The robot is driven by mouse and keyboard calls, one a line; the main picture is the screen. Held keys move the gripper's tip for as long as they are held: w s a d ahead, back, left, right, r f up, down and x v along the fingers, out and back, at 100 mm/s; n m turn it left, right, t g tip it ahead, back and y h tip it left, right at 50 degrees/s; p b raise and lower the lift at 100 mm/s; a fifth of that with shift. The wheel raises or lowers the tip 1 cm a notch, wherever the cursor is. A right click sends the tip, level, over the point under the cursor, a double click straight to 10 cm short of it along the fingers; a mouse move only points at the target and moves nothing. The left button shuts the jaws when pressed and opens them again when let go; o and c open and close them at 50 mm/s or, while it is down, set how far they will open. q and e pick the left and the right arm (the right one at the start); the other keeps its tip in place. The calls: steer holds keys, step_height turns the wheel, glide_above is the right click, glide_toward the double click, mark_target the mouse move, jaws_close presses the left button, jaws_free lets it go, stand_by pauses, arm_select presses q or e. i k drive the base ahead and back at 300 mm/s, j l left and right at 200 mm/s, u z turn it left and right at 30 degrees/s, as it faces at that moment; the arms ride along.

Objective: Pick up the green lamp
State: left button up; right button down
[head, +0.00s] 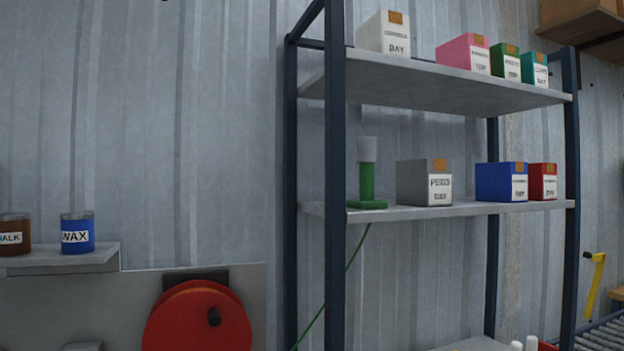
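Neither of my grippers shows in the head view.
On the lamp's shelf (468,209), a grey box (411,183) stands right of the lamp, then blue (494,181) and red (537,188) boxes. An upper shelf (440,86) holds several boxes. Left are a red reel (190,325) and a blue WAX tin (77,248).

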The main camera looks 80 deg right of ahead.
mark_target(365, 146)
steer(key=z, duration=3)
steer(key=k+j+u, duration=0.25)
steer(key=k+j, duration=0.15)
steer(key=j, duration=0.35)
